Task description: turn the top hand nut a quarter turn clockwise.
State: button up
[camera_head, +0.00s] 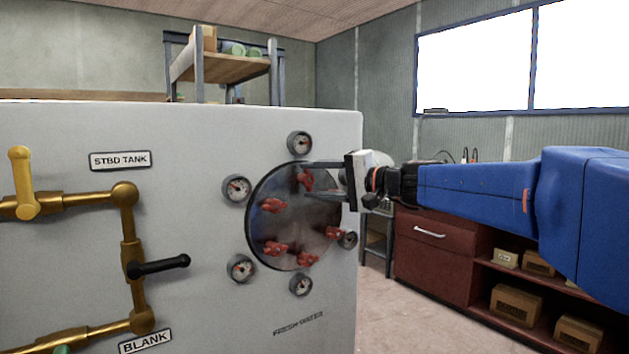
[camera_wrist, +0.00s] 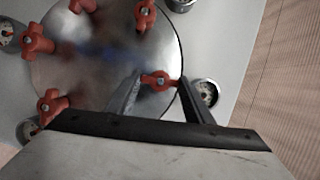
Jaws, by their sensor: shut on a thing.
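A round grey metal cover (camera_head: 292,225) on the white tank face carries several red hand nuts. The top hand nut (camera_head: 305,183) sits near the cover's upper edge. My gripper (camera_head: 306,179) reaches in from the right, one finger above this nut and one below. In the wrist view the same red nut (camera_wrist: 159,82) lies between the two fingers of my gripper (camera_wrist: 161,78), which is shut on it. Its lobes partly show; the fingers hide some of its edge. Another red nut (camera_head: 273,205) is at the left and others are lower on the cover.
Several round gauges surround the cover, one above it (camera_head: 300,143) and one at upper left (camera_head: 236,188). Brass pipes (camera_head: 80,203) with a black lever (camera_head: 160,266) run at the left. A red-brown cabinet (camera_head: 433,258) stands behind, below my arm.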

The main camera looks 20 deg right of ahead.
jog(key=shift+f+m+t+y, duration=0.15)
jog(key=shift+m+t+y, duration=0.15)
jog(key=shift+m, duration=0.6)
jog(key=o, duration=1)
jog(key=shift+o, duration=0.2)
jog(key=shift+s+d, duration=0.1)
jog(key=v, duration=1.7)
jog(key=shift+d+f, duration=0.1)
